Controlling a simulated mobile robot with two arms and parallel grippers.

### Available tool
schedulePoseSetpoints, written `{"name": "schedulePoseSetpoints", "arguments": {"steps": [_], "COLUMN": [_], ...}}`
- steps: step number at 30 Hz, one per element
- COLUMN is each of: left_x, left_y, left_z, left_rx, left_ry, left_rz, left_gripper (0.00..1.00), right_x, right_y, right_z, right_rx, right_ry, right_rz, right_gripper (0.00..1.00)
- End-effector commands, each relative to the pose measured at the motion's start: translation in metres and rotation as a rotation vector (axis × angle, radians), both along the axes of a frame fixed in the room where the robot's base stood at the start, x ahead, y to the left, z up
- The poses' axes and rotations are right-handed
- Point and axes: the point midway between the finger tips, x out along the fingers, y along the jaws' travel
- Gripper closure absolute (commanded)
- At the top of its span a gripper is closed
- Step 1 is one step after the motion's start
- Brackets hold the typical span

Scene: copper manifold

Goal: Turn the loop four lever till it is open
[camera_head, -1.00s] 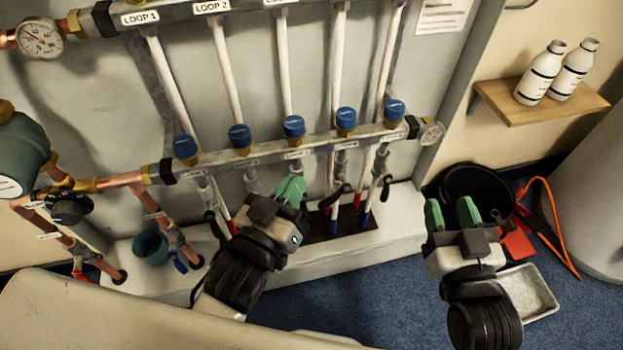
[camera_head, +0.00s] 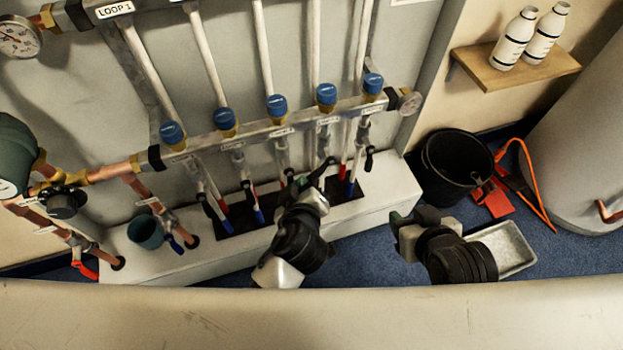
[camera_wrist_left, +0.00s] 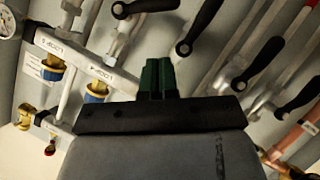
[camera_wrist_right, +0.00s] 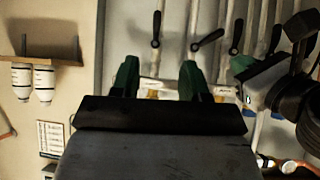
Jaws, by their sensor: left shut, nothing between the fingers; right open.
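The loop four lever (camera_head: 322,169) is a black handle below the manifold's fourth blue cap. It slants across its pipe, while neighbouring levers lie roughly along theirs. It appears near the top of the left wrist view (camera_wrist_left: 148,6) and slanted in the right wrist view (camera_wrist_right: 208,40). My left gripper (camera_wrist_left: 159,76) is shut and empty, its green fingertips together just below the lever in its wrist view. I see no clear contact. In the head view its fingertips are mostly hidden. My right gripper (camera_wrist_right: 157,80) is open and empty, right of the levers in the head view.
Other black levers, such as loop five's (camera_head: 369,160), hang close on both sides. A white ledge (camera_head: 385,190) runs below the pipes. A black bucket (camera_head: 455,170), red dustpan (camera_head: 497,202) and grey tray (camera_head: 508,248) stand at right. A shelf (camera_head: 490,77) holds two bottles.

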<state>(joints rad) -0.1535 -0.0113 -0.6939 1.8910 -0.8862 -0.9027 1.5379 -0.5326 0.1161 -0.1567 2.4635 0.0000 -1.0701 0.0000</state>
Motion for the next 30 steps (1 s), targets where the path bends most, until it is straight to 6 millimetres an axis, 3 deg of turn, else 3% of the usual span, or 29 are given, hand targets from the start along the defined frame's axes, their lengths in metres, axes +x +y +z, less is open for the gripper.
{"name": "schedulePoseSetpoints", "arguments": {"steps": [5, 16, 30], "left_x": [0.033, 0.043, 0.045], "left_y": [-0.001, -0.017, -0.018], "left_z": [-0.019, -0.043, -0.045], "left_rx": [0.003, 0.001, -0.001], "left_ry": [-0.001, 0.001, 0.001], "left_rz": [-0.001, -0.003, -0.002], "left_gripper": [1.00, 1.00, 1.00], "right_x": [0.021, 0.043, 0.045], "right_y": [0.009, 0.021, 0.023], "right_z": [0.015, 0.050, 0.057], "right_rx": [0.043, 0.112, 0.122], "right_ry": [-0.188, -0.479, -0.520], "right_rz": [0.014, 0.033, 0.036], "right_gripper": [0.55, 0.55, 0.55]}}
